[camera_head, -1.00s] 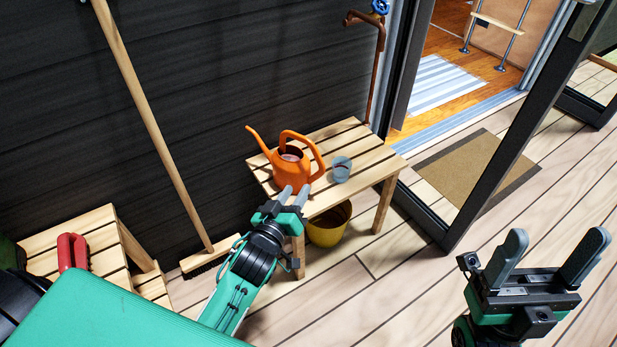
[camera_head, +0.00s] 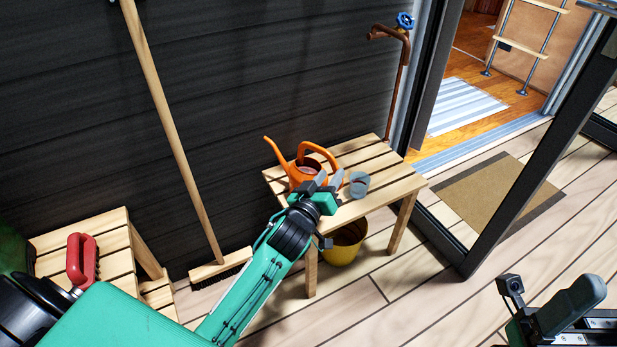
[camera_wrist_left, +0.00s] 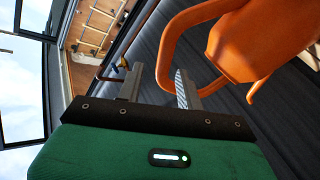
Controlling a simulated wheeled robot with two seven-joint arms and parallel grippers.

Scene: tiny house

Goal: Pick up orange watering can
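The orange watering can (camera_head: 299,176) stands upright on the slatted wooden table, its spout to the left and its looped handle to the right. My left gripper (camera_head: 327,181) is just in front of it and hides part of its body. In the left wrist view the can (camera_wrist_left: 243,45) fills the upper right. My left gripper's (camera_wrist_left: 158,88) two fingers are apart there, and the side of the handle appears between their tips; contact cannot be told.
A blue-grey cup (camera_head: 359,185) stands close to the right of my left gripper on the table (camera_head: 400,184). A yellow bucket (camera_head: 343,248) is below. A broom (camera_head: 172,130) leans on the dark wall. A glass door frame (camera_head: 535,160) stands at right.

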